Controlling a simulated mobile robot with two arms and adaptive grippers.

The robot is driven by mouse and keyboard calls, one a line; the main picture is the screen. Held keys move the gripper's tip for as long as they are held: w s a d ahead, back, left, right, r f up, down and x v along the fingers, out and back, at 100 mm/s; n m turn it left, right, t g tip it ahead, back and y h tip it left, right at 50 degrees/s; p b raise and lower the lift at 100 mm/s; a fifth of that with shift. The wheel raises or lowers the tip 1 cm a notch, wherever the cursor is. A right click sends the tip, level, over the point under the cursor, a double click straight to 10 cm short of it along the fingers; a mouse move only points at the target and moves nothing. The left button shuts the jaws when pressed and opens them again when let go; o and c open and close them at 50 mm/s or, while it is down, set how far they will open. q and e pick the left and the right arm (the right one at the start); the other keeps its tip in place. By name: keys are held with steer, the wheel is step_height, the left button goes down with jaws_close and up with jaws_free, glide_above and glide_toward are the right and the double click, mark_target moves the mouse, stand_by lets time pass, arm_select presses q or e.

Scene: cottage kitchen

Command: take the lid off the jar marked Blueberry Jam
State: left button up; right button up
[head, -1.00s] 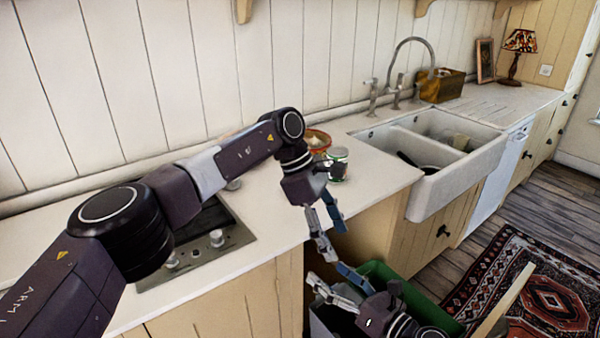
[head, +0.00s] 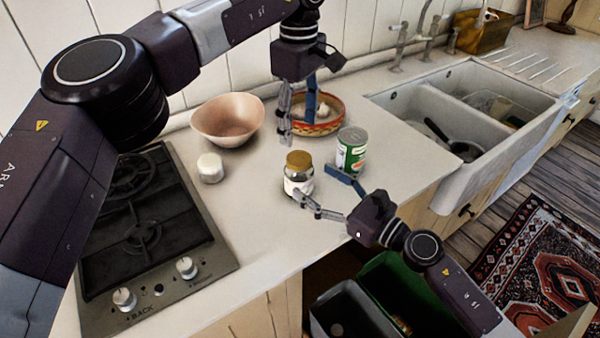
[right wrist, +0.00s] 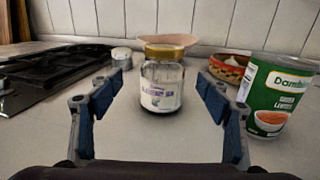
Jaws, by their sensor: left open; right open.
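A glass jar (head: 297,186) with a white label and a gold lid (head: 299,160) stands upright on the counter; the label is too small to read. In the right wrist view the jar (right wrist: 161,92) stands ahead, between the lines of the open fingers, its lid (right wrist: 164,52) on. My right gripper (head: 318,193) is open, low over the counter, its fingers pointing at the jar from the front right. My left gripper (head: 298,108) is open and empty, fingers pointing down, above and behind the jar.
A green and white can (head: 351,152) stands right of the jar, close to my right gripper. A hob (head: 150,240) is left, a sink (head: 470,110) right, open bins below the counter.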

mark_target(299, 158)
arm_select(q)
steer(key=shift+w+f, duration=0.3)
steer(key=shift+w, duration=0.2)
arm_select(e)
steer(key=x, duration=0.6)
steer(key=shift+w+d+f, duration=0.2)
steer(key=shift+w+d, duration=0.05)
arm_select(q)
steer(key=shift+s+r, duration=0.15)
steer(key=shift+s, duration=0.1)
arm_select(e)
steer(key=shift+s+r, duration=0.15)
arm_select(q)
steer(key=shift+w, duration=0.15)
arm_select(e)
steer(key=c, duration=0.6)
jaws_close()
arm_select(q)
steer(key=m, duration=1.3)
steer(key=shift+f, duration=4.05)
